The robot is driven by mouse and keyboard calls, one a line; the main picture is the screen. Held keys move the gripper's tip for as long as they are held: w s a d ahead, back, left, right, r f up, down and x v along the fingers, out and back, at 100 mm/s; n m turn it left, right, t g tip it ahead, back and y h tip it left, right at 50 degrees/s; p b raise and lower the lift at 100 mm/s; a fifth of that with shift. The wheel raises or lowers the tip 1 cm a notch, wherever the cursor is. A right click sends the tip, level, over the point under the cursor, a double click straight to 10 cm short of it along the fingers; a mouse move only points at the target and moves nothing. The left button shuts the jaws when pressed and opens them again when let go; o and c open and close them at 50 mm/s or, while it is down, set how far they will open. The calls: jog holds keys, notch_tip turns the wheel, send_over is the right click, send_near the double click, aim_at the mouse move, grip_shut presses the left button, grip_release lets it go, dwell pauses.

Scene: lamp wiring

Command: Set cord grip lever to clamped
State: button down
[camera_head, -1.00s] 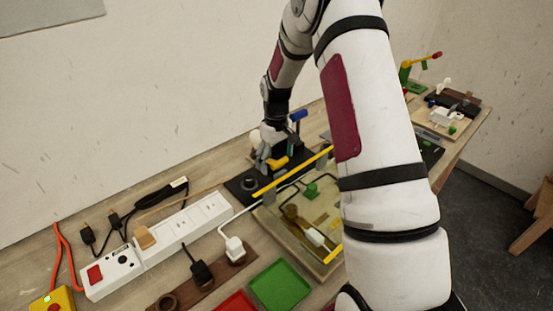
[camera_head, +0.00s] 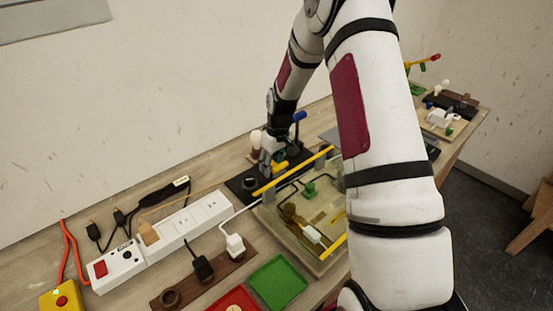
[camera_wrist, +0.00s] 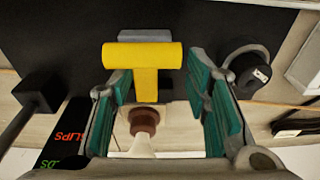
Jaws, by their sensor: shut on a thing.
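The yellow T-shaped lever (camera_wrist: 143,56) stands over a dark plate in the wrist view, its crossbar across the view and its stem between my finger pads. My gripper (camera_wrist: 168,100) is around it with teal pads on either side, shut on it, though the exact contact is hard to see. In the head view, my gripper (camera_head: 271,163) is low over the black plate (camera_head: 238,189), and the yellow lever (camera_head: 281,164) shows just beside the fingers. The fingers and wrist hide part of the plate there.
A round black socket (camera_wrist: 251,68) is right of the fingers. A bulb (camera_wrist: 142,146) with a brown base shows beyond the pads. A blue-handled lever (camera_head: 299,117) stands behind my gripper. A yellow bar (camera_head: 292,172), white power strip (camera_head: 180,230) and green tray (camera_head: 279,282) are nearby.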

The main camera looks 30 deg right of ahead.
jog(key=shift+s+d+f+t+p, duration=0.15)
jog(key=shift+s+d+t+p, duration=0.05)
jog(key=shift+d+t+p, duration=0.25)
jog(key=shift+s+d+f+t+p, duration=0.1)
jog(key=shift+s+d+t+p, duration=0.1)
jog(key=shift+d+t+p, duration=0.25)
jog(key=shift+w+d, duration=0.1)
jog(key=shift+w, duration=0.05)
jog(key=shift+w+f, duration=0.1)
jog(key=shift+c, duration=1.6)
grip_release()
jog(key=shift+d+f, duration=0.1)
jog(key=shift+d, duration=0.05)
jog(key=shift+a, duration=0.25)
jog(key=v, duration=1.2)
